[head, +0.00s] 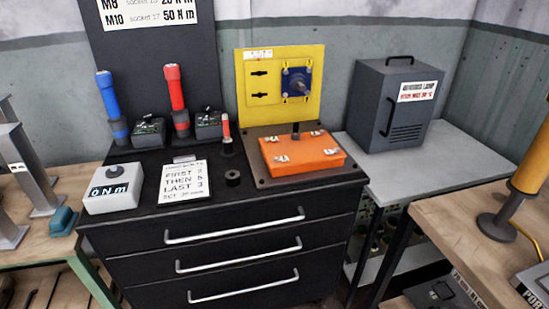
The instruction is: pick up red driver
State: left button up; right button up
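A red driver (175,90) stands upright in a dark holder at the back of the black cabinet top (130,156), its red handle uppermost. A blue driver (108,95) stands to its left in a similar holder, leaning slightly. A smaller red-handled tool (226,129) stands upright on a dark base further right and nearer the front. Neither of my grippers shows in the head view.
A white "0 Nm" box (114,190) and an instruction card (183,183) lie in front of the drivers. An orange block (301,153) and yellow panel (255,84) stand right. A dark grey cabinet (394,104) stands beyond.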

aim_at(173, 73)
jog(key=k, duration=0.5)
jog(key=u, duration=1.45)
jog(key=i, duration=1.1)
jog(key=z, duration=1.65)
